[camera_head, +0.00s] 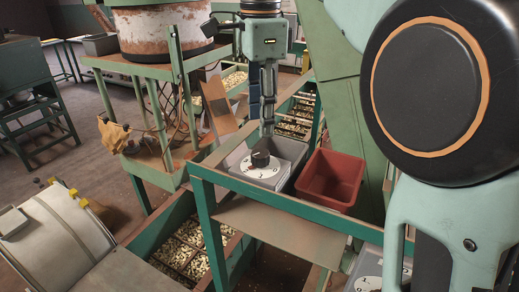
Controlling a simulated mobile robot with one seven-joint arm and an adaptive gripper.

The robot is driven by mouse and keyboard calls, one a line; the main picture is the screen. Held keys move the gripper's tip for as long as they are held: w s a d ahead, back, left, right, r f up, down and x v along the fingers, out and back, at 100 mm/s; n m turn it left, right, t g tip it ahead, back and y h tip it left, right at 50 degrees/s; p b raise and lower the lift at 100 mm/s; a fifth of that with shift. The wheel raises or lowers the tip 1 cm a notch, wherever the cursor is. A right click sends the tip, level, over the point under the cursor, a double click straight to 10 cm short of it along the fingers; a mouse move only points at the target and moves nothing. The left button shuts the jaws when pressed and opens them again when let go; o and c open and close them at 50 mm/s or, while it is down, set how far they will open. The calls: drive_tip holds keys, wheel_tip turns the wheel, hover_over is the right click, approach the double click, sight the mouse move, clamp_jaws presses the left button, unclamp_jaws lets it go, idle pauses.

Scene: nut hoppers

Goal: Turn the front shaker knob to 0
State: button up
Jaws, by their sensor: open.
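A dark knob (261,159) stands on a white round dial (258,173) with dark markings, on top of a grey box behind the green rail. The dial's numbers are too small to read. My gripper (267,138) points straight down just above the knob and partly overlaps it in the picture. Its fingers are seen nearly edge-on, and whether they touch the knob cannot be told. A second white dial (370,284) shows in part at the bottom edge, right of centre; my arm hides the rest. Which dial is the front shaker's is not clear.
A red bin (331,180) stands close to the right of the dial box. A green rail (290,205) runs in front of both. A rusty white drum (160,30) stands on a green frame at the back left. Trays of nuts (187,247) lie below.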

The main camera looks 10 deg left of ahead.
sight(260, 153)
wheel_tip(260, 153, down, 8)
drive_tip(key=shift+f+b, duration=0.15)
drive_tip(key=shift+b, duration=0.45)
drive_tip(key=c, duration=1.1)
